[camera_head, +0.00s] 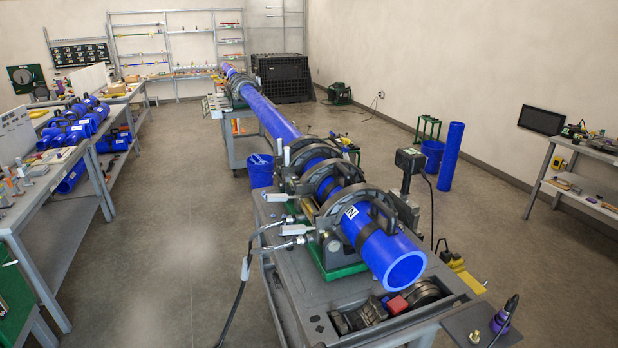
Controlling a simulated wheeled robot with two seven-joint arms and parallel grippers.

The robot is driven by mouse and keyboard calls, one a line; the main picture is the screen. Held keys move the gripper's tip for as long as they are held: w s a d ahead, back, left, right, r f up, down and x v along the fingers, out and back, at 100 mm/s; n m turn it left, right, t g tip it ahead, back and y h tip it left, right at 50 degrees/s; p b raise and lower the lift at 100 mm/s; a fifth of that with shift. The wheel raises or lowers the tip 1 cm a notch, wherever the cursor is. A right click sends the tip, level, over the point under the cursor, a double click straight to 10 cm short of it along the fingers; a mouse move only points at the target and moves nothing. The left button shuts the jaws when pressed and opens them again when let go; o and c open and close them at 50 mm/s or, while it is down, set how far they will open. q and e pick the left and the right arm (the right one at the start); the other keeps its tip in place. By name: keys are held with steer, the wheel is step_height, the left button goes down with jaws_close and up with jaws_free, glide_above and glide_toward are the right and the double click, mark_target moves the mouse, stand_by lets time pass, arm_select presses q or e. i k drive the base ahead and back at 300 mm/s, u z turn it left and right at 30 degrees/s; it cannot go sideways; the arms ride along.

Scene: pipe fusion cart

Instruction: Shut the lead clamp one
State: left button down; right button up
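A cart (290,296) in the middle carries a fusion machine with several dark clamp rings around a long blue pipe (392,258). The nearest clamp ring (358,192) arches over the pipe close to its open near end. Another clamp ring (328,166) stands behind it, and a further one (308,147) is farther back. I cannot tell which is lead clamp one, nor whether each ring is fully shut. A black handle (383,214) stands on top near the pipe end. Neither of my grippers is in view.
Hoses (238,300) hang off the cart's left side. A control box (410,160) stands on a post at its right. Loose dark parts (392,304) lie in the cart's front tray. A bench (40,205) is at left, and the floor (160,230) between is clear.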

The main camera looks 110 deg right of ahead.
mark_target(311, 180)
steer(key=z, duration=2.1)
steer(key=i, duration=2.1)
steer(key=z, duration=1.55)
steer(key=i, duration=0.8)
steer(key=z, duration=2.15)
